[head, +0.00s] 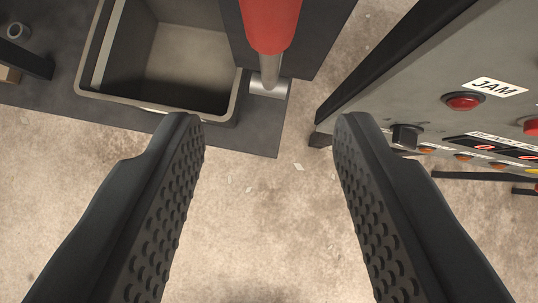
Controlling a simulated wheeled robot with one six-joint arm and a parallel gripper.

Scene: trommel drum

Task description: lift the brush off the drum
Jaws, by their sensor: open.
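My gripper (266,125) is open, with its two dark, studded fingers wide apart and nothing between them. Beyond the fingertips, near the top of the head view, a red handle (271,25) on a metal rod points down toward me. The rod ends at a small grey cylinder (269,87) by the edge of a dark panel. The gripper is apart from the handle. I cannot make out the drum or the brush for certain in this view.
An open grey bin (233,106) stands at the upper left on a dark plate (262,138). At the right is a grey control panel (412,92) with a red button (463,102) labelled JAM and several lit buttons. Pale concrete floor (265,220) lies clear between the fingers, with a few small scraps.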

